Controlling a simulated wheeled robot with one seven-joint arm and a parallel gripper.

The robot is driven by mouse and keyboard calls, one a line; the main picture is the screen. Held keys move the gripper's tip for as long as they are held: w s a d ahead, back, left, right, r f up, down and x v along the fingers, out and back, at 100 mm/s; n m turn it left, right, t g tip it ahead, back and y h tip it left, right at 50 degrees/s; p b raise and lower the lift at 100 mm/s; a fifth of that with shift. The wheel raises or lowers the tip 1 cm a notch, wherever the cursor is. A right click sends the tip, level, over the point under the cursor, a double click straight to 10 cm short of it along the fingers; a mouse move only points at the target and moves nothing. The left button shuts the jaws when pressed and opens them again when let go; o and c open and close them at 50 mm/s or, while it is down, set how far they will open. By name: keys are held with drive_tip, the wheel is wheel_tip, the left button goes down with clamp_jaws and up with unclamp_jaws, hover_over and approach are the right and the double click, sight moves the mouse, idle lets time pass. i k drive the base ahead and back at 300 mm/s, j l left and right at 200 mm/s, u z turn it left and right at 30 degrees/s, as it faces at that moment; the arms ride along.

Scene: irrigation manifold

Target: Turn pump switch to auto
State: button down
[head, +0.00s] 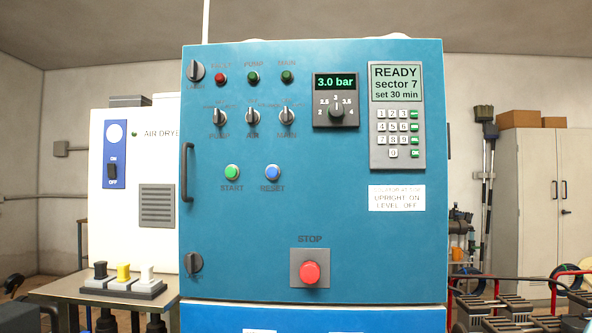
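My gripper is not in view.
A START button (232,172), RESET button (272,172) and red STOP button (310,272) sit lower on the panel. A door handle (187,172) juts out at left. A pressure knob (336,112) and keypad (398,130) are at right. The panel front is clear.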

sight(218, 117)
drive_tip(key=u, duration=1.15)
